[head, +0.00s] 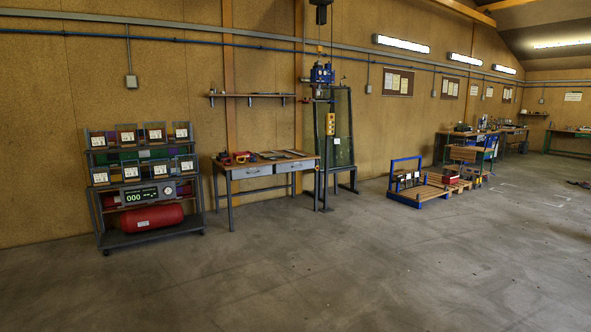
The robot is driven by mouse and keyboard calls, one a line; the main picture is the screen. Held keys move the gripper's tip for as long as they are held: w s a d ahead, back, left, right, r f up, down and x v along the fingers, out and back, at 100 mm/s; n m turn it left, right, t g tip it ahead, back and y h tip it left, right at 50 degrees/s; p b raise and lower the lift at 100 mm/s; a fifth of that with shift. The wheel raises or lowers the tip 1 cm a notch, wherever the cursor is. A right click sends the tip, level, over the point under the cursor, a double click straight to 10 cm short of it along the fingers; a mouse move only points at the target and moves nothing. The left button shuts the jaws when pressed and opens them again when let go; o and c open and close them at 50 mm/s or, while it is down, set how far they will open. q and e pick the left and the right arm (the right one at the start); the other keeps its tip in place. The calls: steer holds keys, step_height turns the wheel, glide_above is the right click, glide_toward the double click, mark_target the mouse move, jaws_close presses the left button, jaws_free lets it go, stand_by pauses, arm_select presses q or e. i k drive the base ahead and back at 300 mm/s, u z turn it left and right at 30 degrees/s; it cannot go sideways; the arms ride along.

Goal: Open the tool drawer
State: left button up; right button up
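A workbench (226,165) with a wooden top and grey legs stands against the tan wall, left of centre in the head view. Two grey drawer fronts sit side by side under its top: a left drawer (252,172) and a right drawer (294,166). Both look closed. Which one is the tool drawer I cannot tell. Red tools (238,157) and flat items lie on the bench top. Neither of my grippers shows in the view, and the bench is well ahead of me, across the floor.
A shelf rack (103,220) with small boxes, a digital display and a red cylinder stands left of the bench. A blue machine (322,74) and a green glass frame (341,130) stand right of it. A pallet (418,195) lies farther right. The concrete floor (300,270) in front is clear.

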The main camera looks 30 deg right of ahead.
mark_target(281, 168)
steer(key=z, duration=0.05)
steer(key=i, duration=0.7)
steer(key=z, duration=0.4)
steer(key=i, duration=2.35)
steer(key=z, duration=0.75)
steer(key=i, duration=2.9)
steer(key=z, duration=0.45)
steer(key=i, duration=2.05)
steer(key=z, duration=0.15)
